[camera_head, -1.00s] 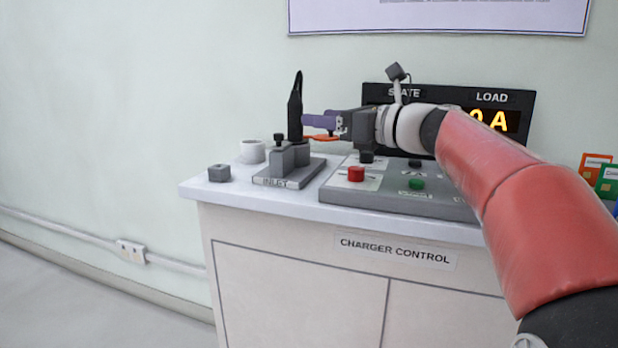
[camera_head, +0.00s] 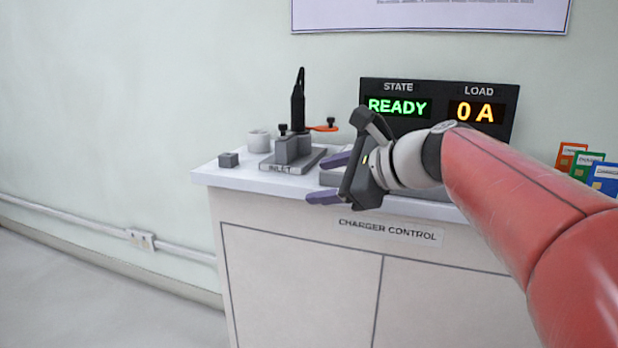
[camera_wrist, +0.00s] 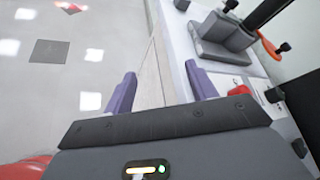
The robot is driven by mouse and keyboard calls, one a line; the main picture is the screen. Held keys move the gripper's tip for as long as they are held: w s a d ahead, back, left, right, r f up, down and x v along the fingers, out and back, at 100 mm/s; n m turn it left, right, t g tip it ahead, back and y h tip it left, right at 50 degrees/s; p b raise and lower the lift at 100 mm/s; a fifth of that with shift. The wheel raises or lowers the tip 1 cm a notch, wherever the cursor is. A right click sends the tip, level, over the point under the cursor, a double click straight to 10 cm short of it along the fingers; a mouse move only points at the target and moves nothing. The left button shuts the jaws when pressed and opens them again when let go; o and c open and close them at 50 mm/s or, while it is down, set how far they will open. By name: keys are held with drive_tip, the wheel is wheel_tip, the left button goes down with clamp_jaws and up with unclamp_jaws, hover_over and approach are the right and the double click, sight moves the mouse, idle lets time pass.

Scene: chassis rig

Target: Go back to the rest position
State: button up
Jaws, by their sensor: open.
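My gripper (camera_head: 328,178) is open and empty, with its purple fingers apart at the front edge of the cabinet top. In the wrist view its two fingers (camera_wrist: 158,92) straddle the cabinet's edge, with floor at left and worktop at right. The inlet stand (camera_head: 293,160) stands to the left and behind, apart from my gripper. A black upright connector (camera_head: 298,105) is seated in it, with an orange lever (camera_head: 323,128) at its side. The control panel with the buttons is mostly hidden behind my gripper and arm in the head view.
A display (camera_head: 440,95) behind my arm reads READY and 0 A. The white cabinet (camera_head: 300,250) is labelled CHARGER CONTROL. Coloured cards (camera_head: 590,170) stand at the right. Floor at left is clear.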

drive_tip(key=s+d+f+n+g+h, duration=0.1)
drive_tip(key=s+d+f+n+h, duration=0.2)
drive_tip(key=s+f+n, duration=0.3)
drive_tip(key=s+d+f+n+g+h, duration=0.1)
drive_tip(key=s+d+f+n+h, duration=0.3)
drive_tip(key=s+f, duration=0.5)
drive_tip(key=s+d+f+n+h+p, duration=0.1)
drive_tip(key=s+d+f+n+h, duration=0.2)
drive_tip(key=s+d+f+n, duration=0.2)
wheel_tip(320, 180, down, 3)
drive_tip(key=s+n, duration=0.3)
drive_tip(key=shift+r+n+g, duration=0.2)
drive_tip(key=shift+n+g, duration=0.1)
drive_tip(key=shift+g, duration=0.1)
